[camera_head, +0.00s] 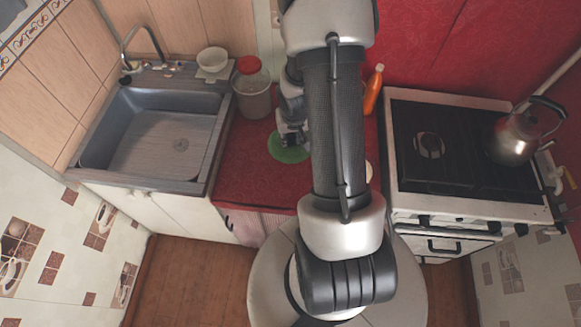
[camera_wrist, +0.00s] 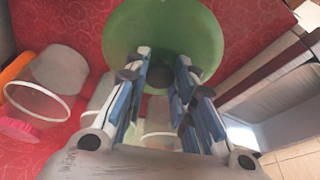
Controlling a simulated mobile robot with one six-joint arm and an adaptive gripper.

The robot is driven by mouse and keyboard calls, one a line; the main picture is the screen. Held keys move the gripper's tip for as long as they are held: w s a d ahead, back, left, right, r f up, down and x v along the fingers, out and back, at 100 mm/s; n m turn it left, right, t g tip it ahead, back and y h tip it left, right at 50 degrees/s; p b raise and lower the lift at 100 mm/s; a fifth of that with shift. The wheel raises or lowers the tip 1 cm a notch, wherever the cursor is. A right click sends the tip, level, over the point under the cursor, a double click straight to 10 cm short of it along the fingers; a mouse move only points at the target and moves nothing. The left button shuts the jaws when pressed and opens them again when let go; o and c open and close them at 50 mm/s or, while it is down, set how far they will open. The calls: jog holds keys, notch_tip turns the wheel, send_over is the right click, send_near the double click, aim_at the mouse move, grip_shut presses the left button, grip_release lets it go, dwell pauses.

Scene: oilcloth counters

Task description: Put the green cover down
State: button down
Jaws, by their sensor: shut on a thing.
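The green cover (camera_head: 288,150) is a round disc over the red counter, left of my arm in the head view. It also fills the upper middle of the wrist view (camera_wrist: 185,22). My gripper (camera_head: 291,138) is above the middle of the cover, and its fingers (camera_wrist: 160,82) are shut on the cover's central knob. The cover looks close to the counter, but I cannot tell whether it touches. My arm hides part of the counter to its right.
The red counter (camera_head: 240,165) has some bare cloth left of the cover. A jar with a red lid (camera_head: 252,90) stands behind left, near the sink (camera_head: 160,140) and white bowl (camera_head: 212,59). An orange bottle (camera_head: 373,90), stove (camera_head: 440,190) and kettle (camera_head: 516,138) are right.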

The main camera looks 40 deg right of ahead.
notch_tip(320, 180, down, 18)
jog(key=b, duration=1.4)
jog(key=shift+r+b, duration=0.2)
jog(key=shift+b, duration=0.2)
jog(key=shift+r, duration=0.1)
jog(key=c, duration=1.8)
grip_release()
jog(key=shift+f, duration=0.2)
jog(key=o, duration=0.5)
jog(key=shift+c, duration=0.2)
